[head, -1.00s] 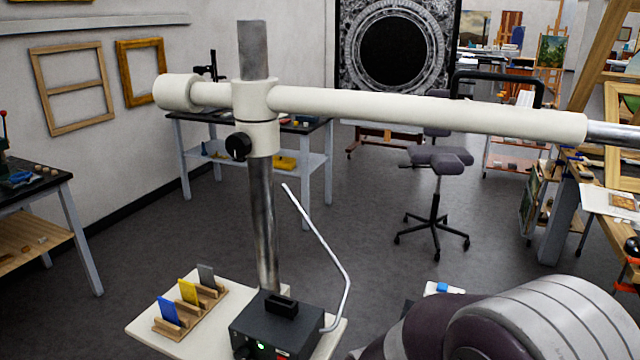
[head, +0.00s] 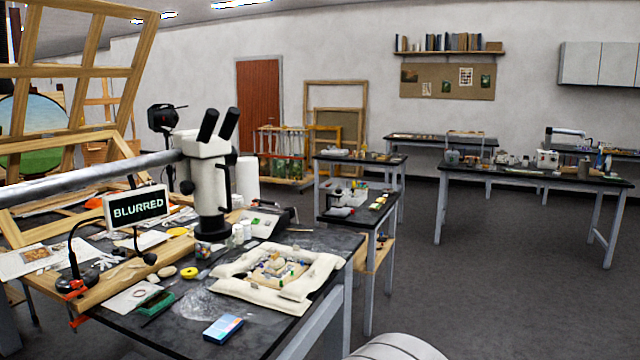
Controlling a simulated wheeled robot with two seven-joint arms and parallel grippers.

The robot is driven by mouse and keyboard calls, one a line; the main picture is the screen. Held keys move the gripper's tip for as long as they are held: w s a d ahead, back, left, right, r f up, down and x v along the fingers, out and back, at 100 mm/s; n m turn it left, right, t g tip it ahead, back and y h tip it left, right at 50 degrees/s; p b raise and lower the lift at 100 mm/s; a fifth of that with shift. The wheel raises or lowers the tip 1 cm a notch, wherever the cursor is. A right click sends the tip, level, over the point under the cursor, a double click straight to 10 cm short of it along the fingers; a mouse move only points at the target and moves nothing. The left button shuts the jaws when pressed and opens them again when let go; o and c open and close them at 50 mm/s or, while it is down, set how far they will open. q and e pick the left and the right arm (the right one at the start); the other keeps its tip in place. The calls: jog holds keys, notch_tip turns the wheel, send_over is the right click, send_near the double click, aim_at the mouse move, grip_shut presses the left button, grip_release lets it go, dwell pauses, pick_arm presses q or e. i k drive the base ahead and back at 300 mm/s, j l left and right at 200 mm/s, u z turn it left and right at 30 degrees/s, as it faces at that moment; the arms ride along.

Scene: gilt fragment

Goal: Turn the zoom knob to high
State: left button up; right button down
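A white stereo microscope (head: 208,180) with two black eyepieces hangs from a metal boom (head: 100,177) over the workbench at the left. A round black knob (head: 187,187) shows on its left side, and a dark knob (head: 231,158) shows on its right side. I cannot tell which one is the zoom knob or how it is set. A small dark display (head: 138,207) in front of it reads "BLURRED". Neither of my grippers is in view.
The black workbench (head: 262,338) holds a padded cream frame (head: 232,282) with a fragment, a blue box (head: 223,329), a green block (head: 156,303) and papers. A wooden lattice frame (head: 70,72) rises at the left. Grey floor (head: 480,310) is clear at the right.

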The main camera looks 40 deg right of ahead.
aim_at(187, 187)
jog(key=z, duration=0.75)
